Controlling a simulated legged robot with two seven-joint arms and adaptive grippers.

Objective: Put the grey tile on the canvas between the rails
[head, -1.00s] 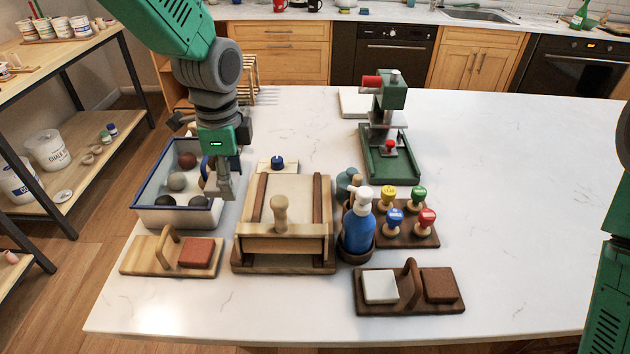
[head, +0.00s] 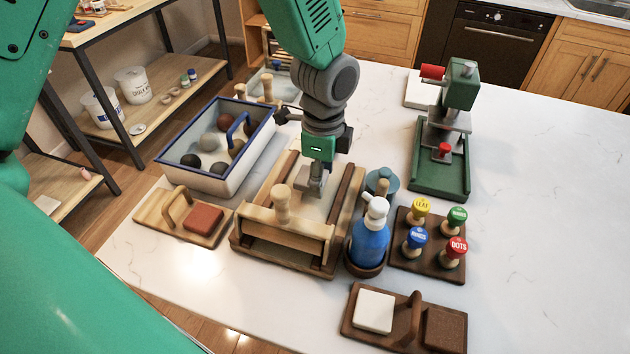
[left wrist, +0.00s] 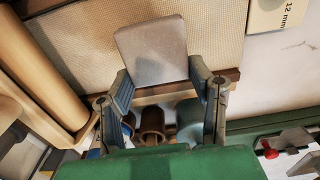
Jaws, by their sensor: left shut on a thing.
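My left gripper (head: 312,188) is over the wooden slab press and shut on the grey tile. In the left wrist view the tile (left wrist: 152,48) is a pale grey rounded square gripped between the two fingers (left wrist: 162,92). The beige canvas (head: 322,208) lies under it, between two dark wooden rails, the left rail (head: 281,176) and the right rail (head: 346,201). The canvas weave (left wrist: 75,45) also shows in the left wrist view. I cannot tell whether the tile touches the canvas. My right gripper is not in view.
A wooden crossbar with a knob (head: 282,208) spans the near end of the rails. A blue bottle (head: 370,235) stands close right. A blue-rimmed tray of balls (head: 180,170) is at left, with several coloured stamps (head: 416,238) and a green press (head: 437,160) to the right.

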